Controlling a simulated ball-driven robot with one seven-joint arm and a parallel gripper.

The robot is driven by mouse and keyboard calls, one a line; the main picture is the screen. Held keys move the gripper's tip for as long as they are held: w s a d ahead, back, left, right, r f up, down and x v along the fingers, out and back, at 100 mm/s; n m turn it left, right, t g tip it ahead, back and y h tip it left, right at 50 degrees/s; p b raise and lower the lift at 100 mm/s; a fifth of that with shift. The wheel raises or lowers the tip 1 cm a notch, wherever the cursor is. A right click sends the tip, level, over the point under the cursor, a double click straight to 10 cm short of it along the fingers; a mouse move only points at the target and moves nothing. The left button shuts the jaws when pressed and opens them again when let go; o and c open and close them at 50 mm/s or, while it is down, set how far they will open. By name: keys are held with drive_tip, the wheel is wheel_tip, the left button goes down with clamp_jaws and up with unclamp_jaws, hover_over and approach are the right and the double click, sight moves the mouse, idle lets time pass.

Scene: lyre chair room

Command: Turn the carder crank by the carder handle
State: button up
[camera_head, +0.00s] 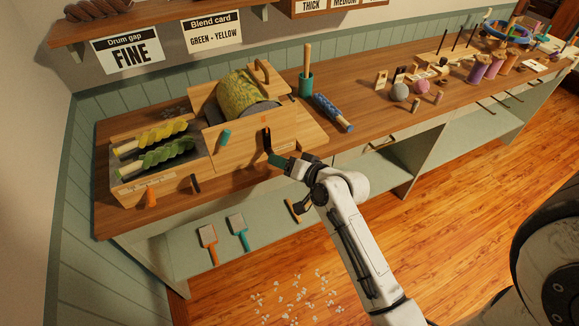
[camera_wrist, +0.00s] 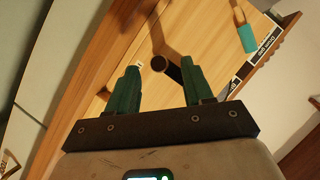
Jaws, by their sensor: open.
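The wooden drum carder (camera_head: 190,140) stands on the bench, its drum (camera_head: 245,95) wrapped in yellow-green fibre. The dark carder crank (camera_head: 267,138) is on its front side, just beyond my gripper (camera_head: 276,160). In the wrist view my gripper (camera_wrist: 160,68) is open, with two teal fingers apart. A dark round end (camera_wrist: 160,63), seemingly the carder handle, shows between the fingertips. A dark bar (camera_wrist: 174,73) runs from it behind the right finger. I cannot tell how deep the handle lies between the fingers; no grip on it shows.
Hand brushes (camera_head: 238,230) lie on the lower shelf.

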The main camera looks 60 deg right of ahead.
drive_tip(key=shift+b+x, duration=0.7)
drive_tip(key=shift+x, duration=1.2)
drive_tip(key=shift+w, duration=0.15)
drive_tip(key=shift+c, duration=0.5)
clamp_jaws()
